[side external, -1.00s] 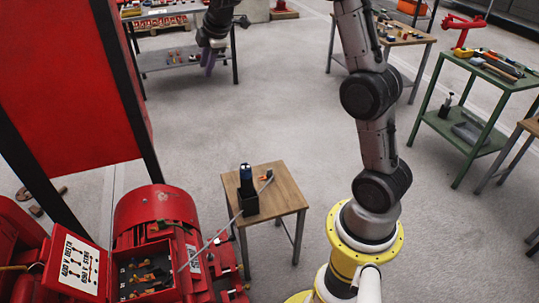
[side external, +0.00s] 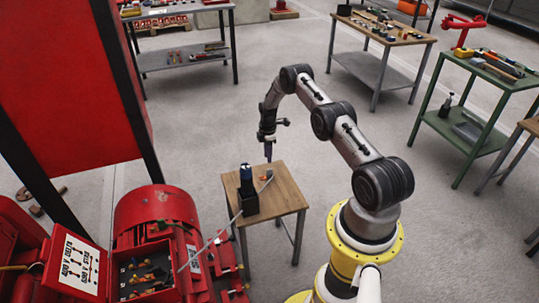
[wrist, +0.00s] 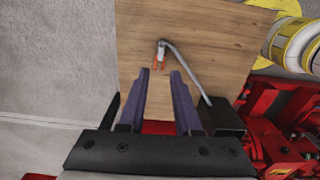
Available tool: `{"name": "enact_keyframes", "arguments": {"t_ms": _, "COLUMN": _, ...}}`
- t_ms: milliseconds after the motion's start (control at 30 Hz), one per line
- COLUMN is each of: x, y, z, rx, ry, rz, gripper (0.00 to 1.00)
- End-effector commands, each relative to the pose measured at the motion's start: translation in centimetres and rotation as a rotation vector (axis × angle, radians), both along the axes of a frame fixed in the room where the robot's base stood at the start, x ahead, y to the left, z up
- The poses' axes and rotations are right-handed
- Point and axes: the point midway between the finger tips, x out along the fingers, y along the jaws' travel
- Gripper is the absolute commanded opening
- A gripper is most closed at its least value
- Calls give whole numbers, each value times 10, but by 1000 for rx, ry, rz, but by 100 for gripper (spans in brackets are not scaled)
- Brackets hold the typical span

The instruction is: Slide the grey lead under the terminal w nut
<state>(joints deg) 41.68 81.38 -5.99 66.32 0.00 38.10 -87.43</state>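The grey lead (side external: 217,236) runs from the red motor's open terminal box (side external: 145,277) up to the small wooden table. Its free end, with an orange forked tip (wrist: 157,62), lies over the table top; the lead also shows in the wrist view (wrist: 187,70). My gripper (side external: 268,157) is above the far edge of the table, pointing down. In the wrist view its purple fingers (wrist: 160,76) are apart and empty, with the lead's end just beyond their tips. Small terminals show inside the box, but the terminal w nut cannot be told apart.
The box's open lid (side external: 76,263) bears a wiring label. A red panel on black posts (side external: 75,80) rises at left. Open floor lies behind the table.

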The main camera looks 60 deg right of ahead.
Motion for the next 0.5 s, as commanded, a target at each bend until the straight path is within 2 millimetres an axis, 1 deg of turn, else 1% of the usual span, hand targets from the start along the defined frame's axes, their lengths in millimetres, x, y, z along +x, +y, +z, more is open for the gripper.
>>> {"name": "enact_keyframes", "arguments": {"t_ms": 33, "x": -4, "y": -2, "z": -3, "rx": 4, "ry": 4, "rz": -8, "gripper": 32}}
{"name": "enact_keyframes", "arguments": {"t_ms": 100, "x": -6, "y": -5, "z": -3, "rx": 2, "ry": 2, "rz": -14, "gripper": 32}}
{"name": "enact_keyframes", "arguments": {"t_ms": 267, "x": -6, "y": -4, "z": -11, "rx": 4, "ry": 4, "rz": -13, "gripper": 32}}
{"name": "enact_keyframes", "arguments": {"t_ms": 500, "x": -6, "y": -4, "z": -27, "rx": 3, "ry": 3, "rz": -13, "gripper": 32}}
